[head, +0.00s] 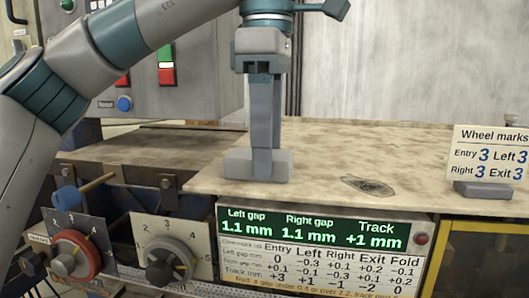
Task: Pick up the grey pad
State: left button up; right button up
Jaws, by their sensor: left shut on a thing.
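The grey pad (240,164) is a small block at the front left of the worn wooden tabletop (320,160). My left gripper (262,160) points straight down over it and is shut on it, its fingers covering the pad's middle. The pad looks level and at the tabletop's height; I cannot tell whether it touches the wood or is just clear of it. My right gripper is not in view.
A "Wheel marks" card (491,155) stands in a grey holder at the right. A dark oval patch (367,186) lies on the tabletop. Below the front edge are a gap display (312,229), a red-rimmed dial (75,255) and a grey dial (168,262). A button panel (190,75) stands behind.

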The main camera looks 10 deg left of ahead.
pick_arm(q)
jog(key=shift+r, duration=0.8)
notch_tip(320, 180, up, 2)
jog(key=shift+r, duration=0.1)
jog(key=s+d+r, duration=0.7)
jog(key=s+d, duration=0.1)
jog(key=shift+d+b, duration=0.3)
jog(key=shift+b, duration=0.05)
jog(key=shift+s, duration=0.1)
